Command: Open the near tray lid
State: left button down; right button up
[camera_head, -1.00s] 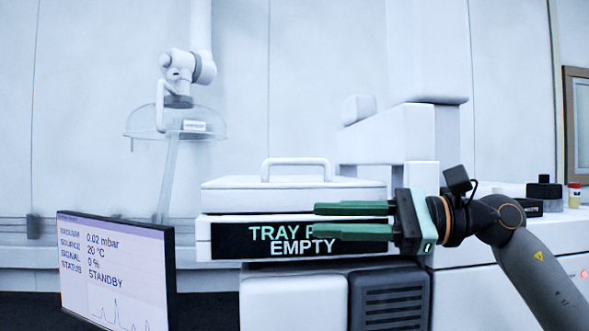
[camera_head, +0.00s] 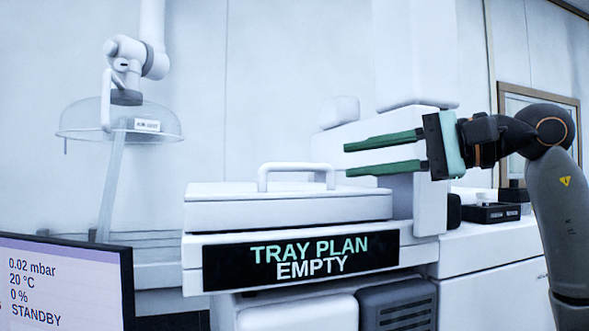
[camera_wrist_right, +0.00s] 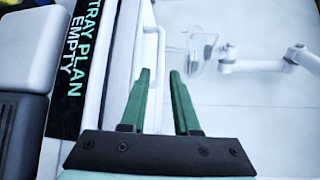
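The white tray lid (camera_head: 285,210) lies flat and closed on its tray unit, with a white bar handle (camera_head: 296,168) on top. The black panel below reads "TRAY PLAN EMPTY" (camera_head: 300,261). My right gripper (camera_head: 346,160) has green fingers, open and empty, pointing left. In the head view its tips are just right of the handle's right end and about level with it or slightly higher. In the right wrist view the handle (camera_wrist_right: 161,45) appears ahead of and partly between the open fingers (camera_wrist_right: 160,73), not visibly touched. My left gripper is not in view.
A clear dome (camera_head: 115,120) on a white jointed arm hangs at the left. A monitor (camera_head: 65,285) stands at the front left. A white column (camera_head: 415,55) rises behind the tray. A black rack (camera_head: 490,213) sits on the right counter.

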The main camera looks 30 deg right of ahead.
aim_at(304, 167)
jog(key=x, duration=1)
grip_shut()
dwell(1.2)
